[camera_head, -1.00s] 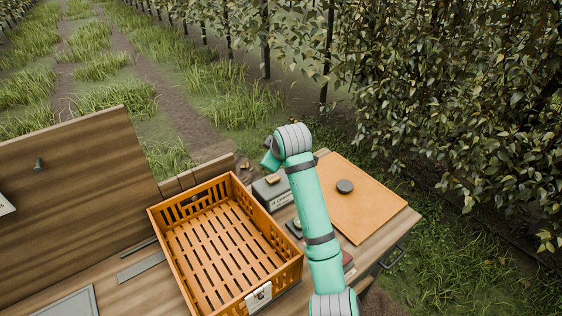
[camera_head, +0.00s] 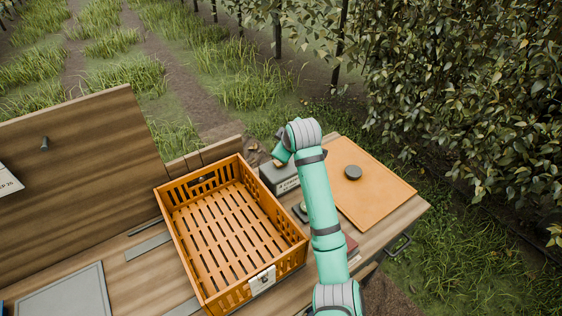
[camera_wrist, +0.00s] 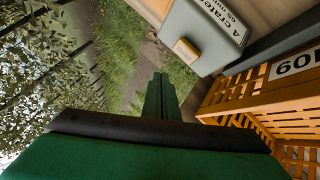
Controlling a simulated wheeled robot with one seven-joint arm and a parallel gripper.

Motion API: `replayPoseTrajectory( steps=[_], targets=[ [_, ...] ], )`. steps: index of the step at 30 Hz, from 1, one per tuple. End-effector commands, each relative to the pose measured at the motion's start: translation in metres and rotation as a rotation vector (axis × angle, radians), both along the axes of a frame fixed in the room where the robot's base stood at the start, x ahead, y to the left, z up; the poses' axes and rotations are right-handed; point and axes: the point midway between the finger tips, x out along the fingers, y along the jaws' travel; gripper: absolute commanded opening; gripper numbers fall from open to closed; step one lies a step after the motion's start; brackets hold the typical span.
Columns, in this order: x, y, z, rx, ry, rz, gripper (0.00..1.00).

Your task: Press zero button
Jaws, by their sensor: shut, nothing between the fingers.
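A grey box (camera_head: 272,180) with a white label stands on the bench behind my arm. It shows larger at the top of the wrist view (camera_wrist: 205,30), with a printed label that begins "4 crates". A small tan button (camera_wrist: 186,50) with tiny unreadable lettering sits on the box. My gripper (camera_wrist: 158,92) is shut and empty, its green fingers together. In the wrist view the fingertips appear below and left of the button, apart from it. In the head view my wrist is beside the box and hides part of it; the fingers are hard to make out there.
An orange slatted crate (camera_head: 165,228) stands left of my arm, empty; its edge and number tag show in the wrist view. An orange board (camera_head: 372,200) with a dark round disc (camera_head: 353,173) lies to the right. A wooden panel (camera_head: 80,150) rises at left.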

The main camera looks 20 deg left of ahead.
Motion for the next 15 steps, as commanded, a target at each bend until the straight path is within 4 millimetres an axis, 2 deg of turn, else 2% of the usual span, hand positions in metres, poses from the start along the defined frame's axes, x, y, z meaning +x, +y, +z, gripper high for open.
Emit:
replayPoseTrajectory(
  steps=[6,15],
  targets=[
    [0.000,0.000,-0.027,0.000,0.001,0.001,0.00],
    [0.000,-0.001,-0.043,0.001,0.000,-0.001,0.00]
  ],
)
